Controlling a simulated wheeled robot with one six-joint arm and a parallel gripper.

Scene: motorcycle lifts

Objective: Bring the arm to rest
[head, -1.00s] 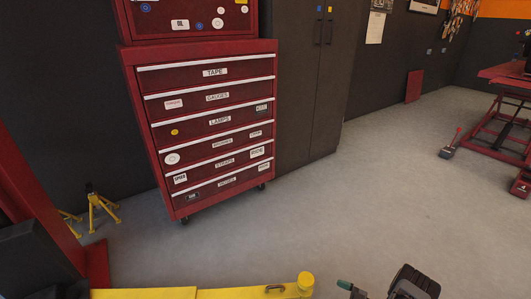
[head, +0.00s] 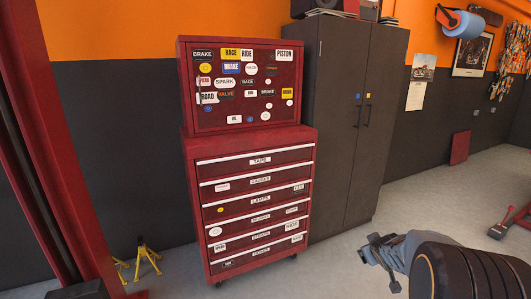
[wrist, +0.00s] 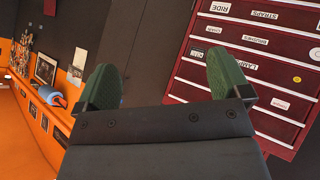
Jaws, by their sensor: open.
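My gripper (head: 374,262) shows at the lower right of the head view, pointing left, with my arm behind it. It is in front of the lower part of the dark cabinet and the floor in the picture. In the wrist view my gripper (wrist: 164,78) has its two green-padded fingers wide apart, with nothing between them. The wrist view is rolled over, with the red tool chest (wrist: 250,60) on the right and the orange wall on the left.
The red tool chest (head: 250,165) stands left of the tall dark cabinet (head: 350,120). A yellow jack stand (head: 145,258) is on the floor at lower left, near a red post (head: 45,150). A blue roll (head: 468,23) hangs at upper right. Open floor (head: 440,195) lies right of the cabinet.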

